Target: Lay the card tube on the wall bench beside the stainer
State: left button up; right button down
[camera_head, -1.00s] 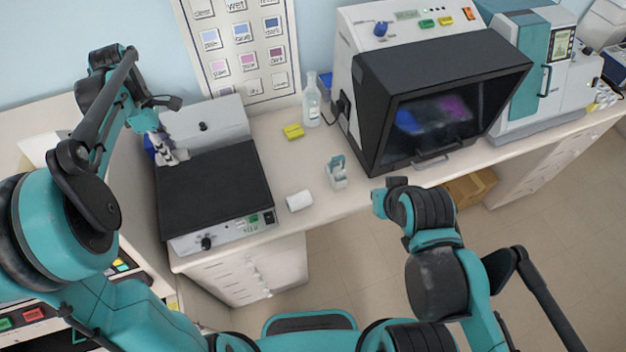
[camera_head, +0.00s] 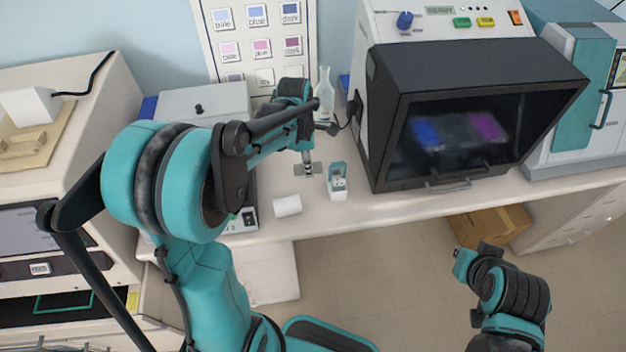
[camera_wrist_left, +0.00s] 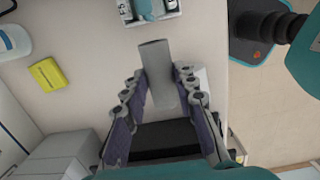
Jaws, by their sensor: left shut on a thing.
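My left gripper (camera_head: 307,160) is above the wall bench (camera_head: 375,212), left of the stainer (camera_head: 475,120). It is shut on a grey tube-like thing, which I take for the card tube (camera_head: 315,169). In the left wrist view the tube (camera_wrist_left: 158,72) sticks out forward between the two fingers. It appears held over the bench top; I cannot tell whether it touches. The stainer is a white machine with a black sloped hood and dark window. My right arm's end (camera_head: 470,257) is at lower right, over the floor; its fingers do not show.
A bottle (camera_head: 325,92) stands behind. A yellow block (camera_wrist_left: 48,73) lies on the bench. Some bench shows before the stainer.

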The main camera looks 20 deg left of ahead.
pick_arm(q)
jog(key=b, duration=0.2)
send_over(284, 175)
jog(key=f, duration=0.6)
jog(key=shift+s+a+f, duration=0.1)
jog(key=shift+a+f, duration=0.15)
jog(key=shift+f, duration=0.1)
notch_tip(284, 175, down, 4)
jog(key=shift+r+b, duration=0.1)
jog(key=shift+b, duration=0.55)
jog(key=shift+f, duration=0.3)
jog(key=o, duration=0.9)
jog(key=shift+r, duration=0.15)
